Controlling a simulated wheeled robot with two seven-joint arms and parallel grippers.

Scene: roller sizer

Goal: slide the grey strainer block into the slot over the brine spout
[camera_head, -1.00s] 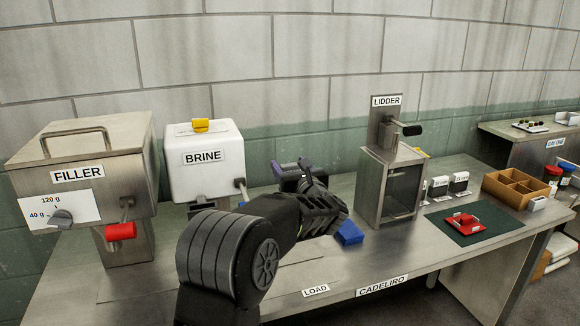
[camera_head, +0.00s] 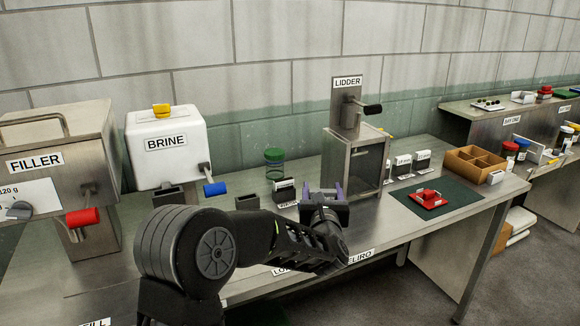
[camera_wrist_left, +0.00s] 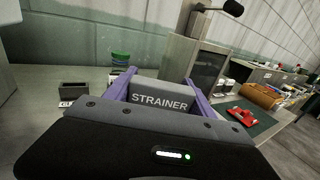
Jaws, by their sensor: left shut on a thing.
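The grey strainer block (camera_wrist_left: 160,97), lettered STRAINER, is held between the two purple fingers of my left gripper (camera_wrist_left: 160,92). In the head view my left gripper (camera_head: 326,192) is above the table, in front of the lidder and to the right of the brine machine. The gripper hides most of the block there. The white brine machine (camera_head: 165,155) has a yellow knob on top and a blue-handled lever (camera_head: 215,188). A dark grey fitting (camera_head: 168,196) is under its front. The block is well apart from it. I cannot make out the slot clearly. My right gripper is not in view.
The filler (camera_head: 60,160) stands left of the brine machine. A green-lidded jar (camera_head: 274,162), a dark holder (camera_head: 247,202) and a labelled holder (camera_head: 285,190) stand between brine machine and lidder (camera_head: 357,160). A green mat (camera_head: 460,197) with a red piece lies to the right.

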